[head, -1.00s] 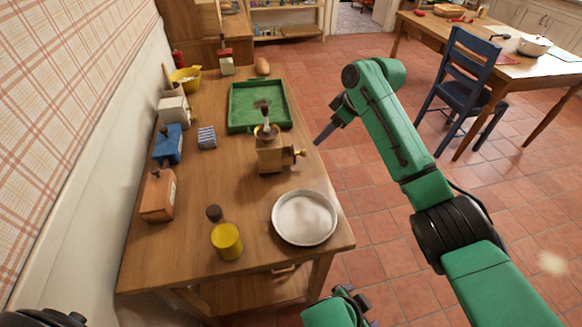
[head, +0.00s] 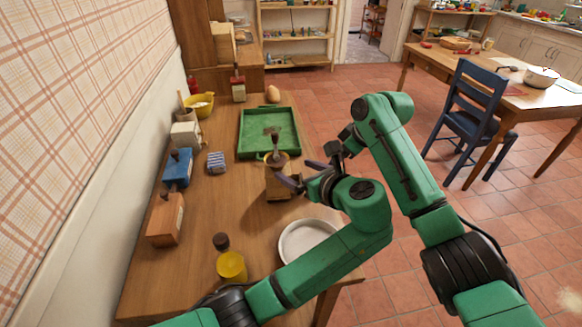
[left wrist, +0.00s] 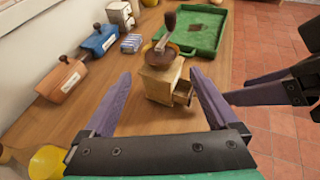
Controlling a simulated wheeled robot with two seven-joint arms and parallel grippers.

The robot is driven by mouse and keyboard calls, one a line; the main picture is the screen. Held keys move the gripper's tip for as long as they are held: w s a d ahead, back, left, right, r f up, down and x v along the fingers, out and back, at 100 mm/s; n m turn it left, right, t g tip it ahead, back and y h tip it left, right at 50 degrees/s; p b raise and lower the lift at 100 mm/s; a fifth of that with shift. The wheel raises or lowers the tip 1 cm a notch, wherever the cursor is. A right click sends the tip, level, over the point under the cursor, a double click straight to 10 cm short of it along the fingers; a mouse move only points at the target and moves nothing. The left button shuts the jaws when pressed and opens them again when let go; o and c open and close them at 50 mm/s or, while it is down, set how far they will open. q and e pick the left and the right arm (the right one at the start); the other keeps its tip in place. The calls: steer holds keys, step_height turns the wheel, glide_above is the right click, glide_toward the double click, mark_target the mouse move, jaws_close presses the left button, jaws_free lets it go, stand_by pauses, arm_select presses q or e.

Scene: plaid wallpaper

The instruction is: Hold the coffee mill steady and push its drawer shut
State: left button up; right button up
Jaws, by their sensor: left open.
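The coffee mill (head: 278,184) stands upright on the wooden table, a tan wooden box with a brown cup and a dark crank knob; it also shows in the left wrist view (left wrist: 158,84). Its small drawer (left wrist: 183,93) sticks out on the right side, towards my right gripper. My left gripper (head: 300,174) is open beside the mill. In the left wrist view its two purple fingers (left wrist: 158,92) point at the mill, which stands ahead between them, not gripped. My right gripper (left wrist: 236,90) is to the right of the drawer, fingers apart and empty, pointing towards it.
A green tray (head: 268,146) lies behind the mill. A white round plate (head: 300,238) is in front, partly under my left arm. A yellow jar (head: 231,266) and orange (head: 165,222), blue (head: 176,168) and white (head: 184,134) boxes stand at the left.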

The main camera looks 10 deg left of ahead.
mark_target(276, 161)
arm_select(q)
steer(key=x, duration=1.4)
steer(key=shift+f, duration=0.1)
jaws_close()
